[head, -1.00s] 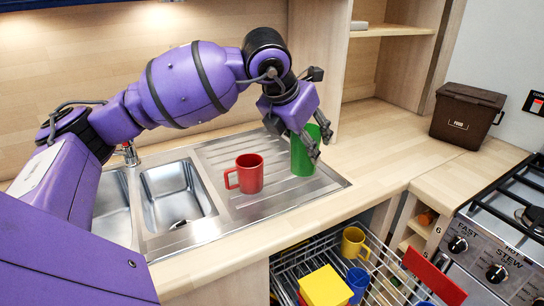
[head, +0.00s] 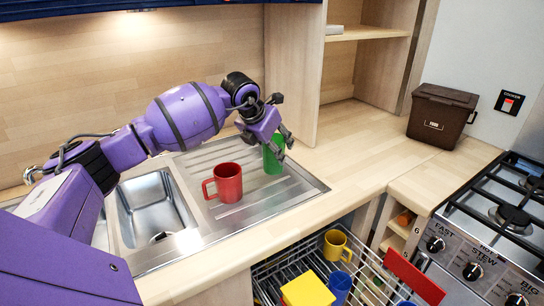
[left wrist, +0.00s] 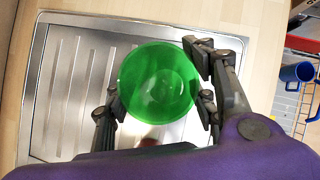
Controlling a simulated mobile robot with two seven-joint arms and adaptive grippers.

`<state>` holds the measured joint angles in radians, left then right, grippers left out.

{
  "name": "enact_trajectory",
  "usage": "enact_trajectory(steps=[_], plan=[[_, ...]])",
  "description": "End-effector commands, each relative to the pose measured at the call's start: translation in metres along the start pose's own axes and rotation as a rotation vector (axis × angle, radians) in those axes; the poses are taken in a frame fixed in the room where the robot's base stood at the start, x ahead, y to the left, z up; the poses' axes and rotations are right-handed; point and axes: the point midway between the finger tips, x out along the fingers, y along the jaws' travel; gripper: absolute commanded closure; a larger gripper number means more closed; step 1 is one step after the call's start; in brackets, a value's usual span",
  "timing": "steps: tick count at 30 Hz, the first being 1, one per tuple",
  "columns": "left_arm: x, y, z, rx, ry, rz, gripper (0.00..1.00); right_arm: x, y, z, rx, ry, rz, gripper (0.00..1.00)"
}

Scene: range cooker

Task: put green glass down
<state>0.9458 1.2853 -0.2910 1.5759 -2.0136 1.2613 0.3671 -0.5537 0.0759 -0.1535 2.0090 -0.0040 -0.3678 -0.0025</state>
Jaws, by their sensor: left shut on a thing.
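The green glass (head: 272,161) is upright at the far right part of the steel drainer (head: 303,190), behind and to the right of the red mug (head: 228,183). My left gripper (head: 277,139) is shut on it from above, fingers on opposite sides. In the left wrist view the glass (left wrist: 158,82) shows its round open mouth between the fingers, with drainer all around. Its base is at or very near the drainer surface; I cannot tell whether it touches. My right gripper is not in view.
The sink bowl (head: 155,207) lies left of the drainer. Wooden worktop (head: 365,143) is clear to the right, up to a brown food bin (head: 440,115). An open dishwasher rack (head: 285,271) below holds a yellow mug (head: 336,245) and a blue mug (head: 340,286). A cooker (head: 495,230) stands right.

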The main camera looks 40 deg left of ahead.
Motion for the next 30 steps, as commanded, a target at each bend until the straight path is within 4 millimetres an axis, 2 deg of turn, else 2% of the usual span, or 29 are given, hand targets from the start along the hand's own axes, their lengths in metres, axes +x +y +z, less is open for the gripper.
enact_trajectory(steps=[6, 12, 22, 23, 27, 30], plan=[[0.014, 0.007, -0.001, -0.002, 0.001, -0.001, 0.82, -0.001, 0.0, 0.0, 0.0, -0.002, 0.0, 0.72], [0.036, 0.007, -0.015, 0.0, -0.003, -0.002, 0.82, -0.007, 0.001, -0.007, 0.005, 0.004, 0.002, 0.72], [0.041, 0.007, -0.018, 0.001, -0.001, 0.0, 0.82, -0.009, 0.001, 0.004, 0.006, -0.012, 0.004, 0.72], [0.042, 0.007, -0.019, 0.001, 0.001, 0.0, 0.46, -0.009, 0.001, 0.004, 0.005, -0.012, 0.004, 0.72], [0.041, 0.007, -0.019, 0.0, 0.0, 0.0, 0.29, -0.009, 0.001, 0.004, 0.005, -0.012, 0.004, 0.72], [0.041, 0.007, -0.019, 0.0, 0.0, 0.0, 0.29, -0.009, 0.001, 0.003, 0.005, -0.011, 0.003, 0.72]])
